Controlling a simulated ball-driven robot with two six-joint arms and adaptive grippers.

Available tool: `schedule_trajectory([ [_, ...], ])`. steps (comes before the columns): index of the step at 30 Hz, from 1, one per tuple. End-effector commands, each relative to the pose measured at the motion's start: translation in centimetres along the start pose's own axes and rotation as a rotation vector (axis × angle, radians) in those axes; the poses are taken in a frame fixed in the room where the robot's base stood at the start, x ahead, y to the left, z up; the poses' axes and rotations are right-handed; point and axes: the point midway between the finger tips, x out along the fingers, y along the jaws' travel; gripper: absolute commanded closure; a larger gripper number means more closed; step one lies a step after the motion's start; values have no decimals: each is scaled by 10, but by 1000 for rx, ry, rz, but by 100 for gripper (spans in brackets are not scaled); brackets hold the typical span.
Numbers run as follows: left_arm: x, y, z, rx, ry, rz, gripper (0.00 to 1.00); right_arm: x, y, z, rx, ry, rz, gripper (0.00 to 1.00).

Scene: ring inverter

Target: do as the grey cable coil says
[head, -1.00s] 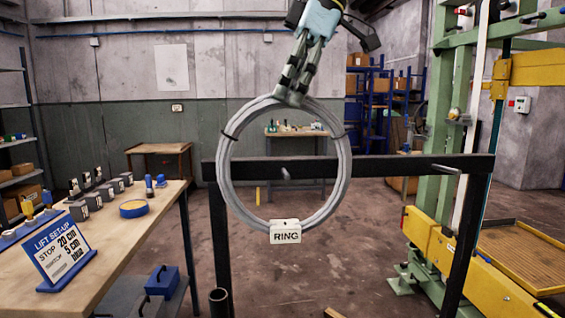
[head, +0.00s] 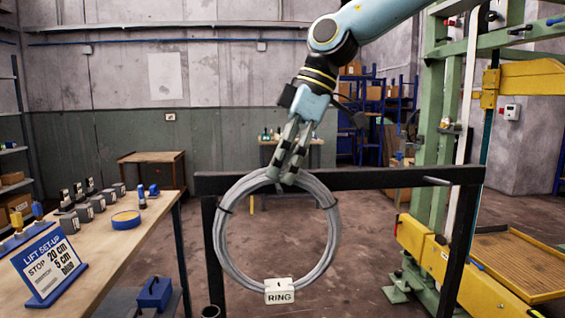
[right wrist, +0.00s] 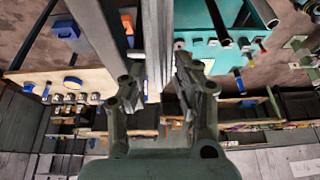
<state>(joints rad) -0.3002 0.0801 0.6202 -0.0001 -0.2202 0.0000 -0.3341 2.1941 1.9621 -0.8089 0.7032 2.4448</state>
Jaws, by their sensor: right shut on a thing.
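The grey cable coil (head: 329,248) hangs upright, with dark ties and a white tag (head: 279,291) reading RING at its bottom. My right gripper (head: 284,178) is shut on the coil's top, in front of the black stand's top rail (head: 380,178). In the right wrist view the coil's grey strands (right wrist: 157,45) run between the fingers (right wrist: 160,88). A peg (head: 436,181) sticks out at the rail's right. The area behind the fingers is hidden, so I cannot tell whether the coil rests on a peg there. My left gripper is not in view.
A wooden bench (head: 120,255) at left holds a sign (head: 50,265) reading LIFT SET-UP, STOP 20 cm, 5 cm, a blue-and-yellow roll (head: 126,220) and several grey blocks. A blue toolbox (head: 155,292) sits below. A green and yellow lift (head: 435,240) stands at right.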

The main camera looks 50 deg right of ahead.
Motion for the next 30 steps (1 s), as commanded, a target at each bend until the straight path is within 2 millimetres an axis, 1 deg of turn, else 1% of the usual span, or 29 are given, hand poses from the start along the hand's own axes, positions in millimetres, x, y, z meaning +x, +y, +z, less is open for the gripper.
schedule_trajectory([
  [5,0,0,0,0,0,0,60,-2,1,-1,0,2,3,100],
  [11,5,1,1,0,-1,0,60,3,1,1,0,2,3,100],
  [12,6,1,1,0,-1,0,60,3,0,1,0,1,1,68],
  [17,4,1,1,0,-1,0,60,2,0,1,0,1,1,47],
  [18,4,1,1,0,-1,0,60,2,0,1,0,1,1,46],
  [30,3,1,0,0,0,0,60,2,0,1,0,0,1,46],
])
